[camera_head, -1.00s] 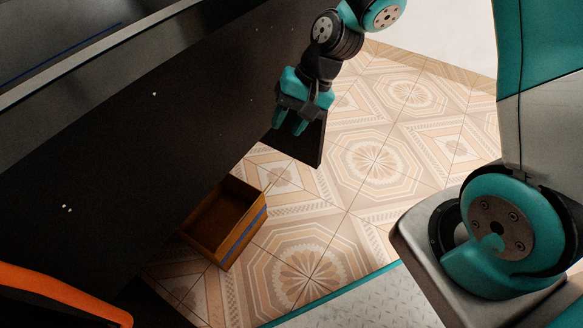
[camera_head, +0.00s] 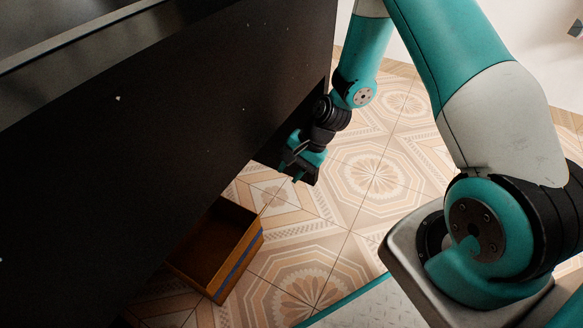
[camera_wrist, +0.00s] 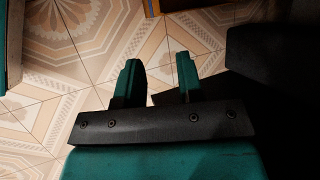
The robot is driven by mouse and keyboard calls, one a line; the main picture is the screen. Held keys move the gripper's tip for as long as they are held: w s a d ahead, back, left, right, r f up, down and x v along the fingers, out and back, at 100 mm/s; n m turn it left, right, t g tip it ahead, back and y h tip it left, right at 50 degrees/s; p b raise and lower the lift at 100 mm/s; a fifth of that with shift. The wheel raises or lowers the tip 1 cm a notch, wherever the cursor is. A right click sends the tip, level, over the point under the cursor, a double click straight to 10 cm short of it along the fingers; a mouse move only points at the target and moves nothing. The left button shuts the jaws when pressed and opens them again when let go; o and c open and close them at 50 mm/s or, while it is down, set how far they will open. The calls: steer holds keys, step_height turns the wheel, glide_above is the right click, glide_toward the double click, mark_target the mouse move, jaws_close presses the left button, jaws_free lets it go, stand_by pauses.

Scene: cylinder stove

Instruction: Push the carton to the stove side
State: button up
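The carton (camera_head: 243,262) is an open-topped brown box with a blue stripe along its side. It sits on the tiled floor beside and partly under the edge of a large dark panel (camera_head: 130,130), which may be part of the stove. My gripper (camera_head: 296,158) is low, up and to the right of the carton in the head view, and apart from it. In the wrist view my gripper (camera_wrist: 158,72) has its two teal fingers spread with nothing between them. A small orange and blue bit of the carton (camera_wrist: 151,7) shows at the top edge there.
The patterned tile floor (camera_head: 350,205) is clear to the right of the carton. The dark panel stands close to the left of my gripper. A black shape (camera_wrist: 265,55) fills the right of the wrist view; I cannot tell what it is.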

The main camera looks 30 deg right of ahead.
steer(key=b+x, duration=0.7)
steer(key=x, duration=1)
jaws_close()
